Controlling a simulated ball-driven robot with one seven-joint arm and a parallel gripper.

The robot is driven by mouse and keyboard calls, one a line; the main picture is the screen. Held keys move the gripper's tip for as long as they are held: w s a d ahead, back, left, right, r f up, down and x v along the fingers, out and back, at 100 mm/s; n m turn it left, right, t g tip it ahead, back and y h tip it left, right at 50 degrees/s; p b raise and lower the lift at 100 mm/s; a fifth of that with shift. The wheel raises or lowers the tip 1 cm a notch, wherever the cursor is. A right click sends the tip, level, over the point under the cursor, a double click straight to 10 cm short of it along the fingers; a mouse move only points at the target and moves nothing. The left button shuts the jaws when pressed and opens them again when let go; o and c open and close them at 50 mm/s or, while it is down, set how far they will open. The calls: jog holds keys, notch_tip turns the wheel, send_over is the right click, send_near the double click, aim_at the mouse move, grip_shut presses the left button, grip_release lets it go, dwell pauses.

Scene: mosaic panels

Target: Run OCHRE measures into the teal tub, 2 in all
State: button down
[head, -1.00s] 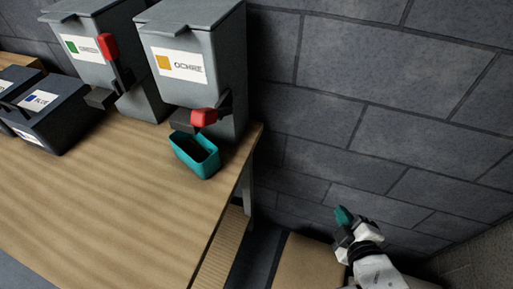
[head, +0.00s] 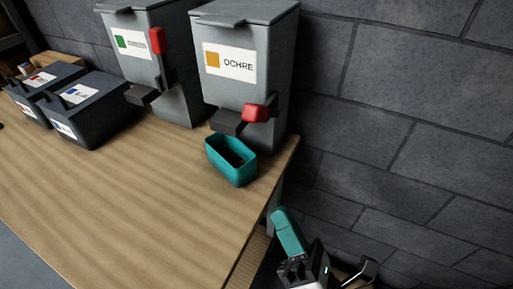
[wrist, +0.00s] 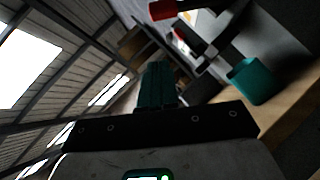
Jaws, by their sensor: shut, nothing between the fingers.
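The grey OCHRE dispenser (head: 236,88) stands at the right end of the table, with an ochre square on its label. Its red lever (head: 256,113) sits low, beside the dark spout (head: 228,122). The teal tub (head: 238,172) stands upright on the table just below the spout; its inside is dark, and I cannot tell what it holds. The tub also shows at the right of the wrist view (wrist: 252,82). My gripper (head: 287,230) has teal fingers, shut and empty. It is off the table's right edge, lower than the tub in the picture and apart from it.
A second grey dispenser (head: 182,88) with a green label and an upright red lever stands left of OCHRE. Dark lidded bins (head: 95,108) stand farther left. A block wall (head: 400,90) rises behind. The table front (head: 140,190) is clear.

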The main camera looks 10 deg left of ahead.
jog(key=shift+s+a+y, duration=0.1)
jog(key=shift+y, duration=0.2)
jog(key=shift+r, duration=0.15)
jog(key=p, duration=0.5)
send_near(249, 121)
jog(key=w+a+r, duration=0.2)
jog(key=w+a, duration=0.1)
jog(key=shift+w+r+p, duration=0.4)
jog(key=shift+w, duration=0.2)
jog(key=shift+w, duration=0.1)
